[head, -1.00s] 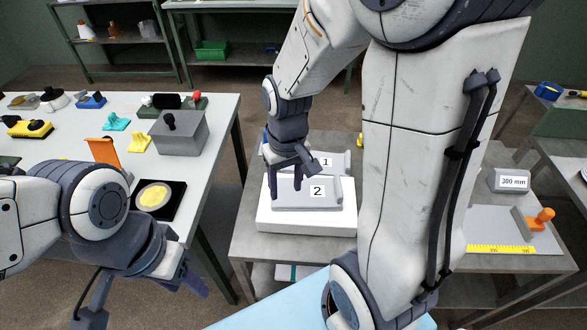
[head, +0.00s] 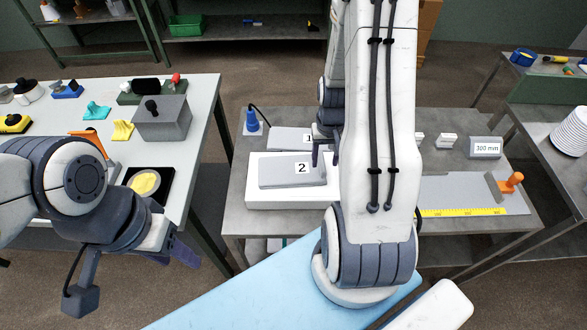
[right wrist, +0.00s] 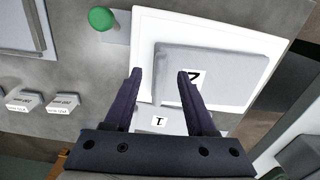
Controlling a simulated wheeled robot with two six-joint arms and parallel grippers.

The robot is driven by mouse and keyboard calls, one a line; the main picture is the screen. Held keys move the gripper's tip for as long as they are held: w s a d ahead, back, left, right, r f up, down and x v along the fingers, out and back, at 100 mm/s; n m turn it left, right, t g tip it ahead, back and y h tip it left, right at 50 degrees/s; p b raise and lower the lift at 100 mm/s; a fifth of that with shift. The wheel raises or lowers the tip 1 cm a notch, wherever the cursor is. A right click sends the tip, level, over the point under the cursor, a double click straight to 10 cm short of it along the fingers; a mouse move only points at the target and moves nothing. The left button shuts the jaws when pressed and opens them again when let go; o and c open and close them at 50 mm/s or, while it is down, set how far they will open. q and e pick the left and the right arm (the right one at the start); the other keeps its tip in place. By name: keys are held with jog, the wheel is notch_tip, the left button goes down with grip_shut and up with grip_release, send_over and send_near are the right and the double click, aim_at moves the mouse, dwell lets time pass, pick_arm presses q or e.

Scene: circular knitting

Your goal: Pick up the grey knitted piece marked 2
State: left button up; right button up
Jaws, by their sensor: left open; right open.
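The grey knitted piece marked 2 (head: 280,172) lies flat on a white block (head: 262,196) on the grey table. It also shows in the right wrist view (right wrist: 225,65), its label partly covered by a finger. The grey piece marked 1 (head: 287,138) lies just behind it, partly hidden by my right arm. My right gripper (head: 325,155) is open and empty, near the right end of the piece marked 2. In the right wrist view, one fingertip of that gripper (right wrist: 159,74) overlaps the piece's edge. My left gripper (head: 178,250) hangs at the left, away from both pieces.
A blue bottle-like object (head: 252,122) stands at the table's back left. At right are a 300 mm sign (head: 485,148) and a grey plate with a yellow ruler (head: 462,212). The left table (head: 205,100) holds several tools and a grey box (head: 162,120).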

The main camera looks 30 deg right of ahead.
aim_at(323, 167)
jog(key=shift+w+f+p, duration=0.1)
jog(key=shift+f+p, duration=0.35)
jog(key=shift+f, duration=1.7)
grip_shut()
jog(key=shift+r, duration=0.1)
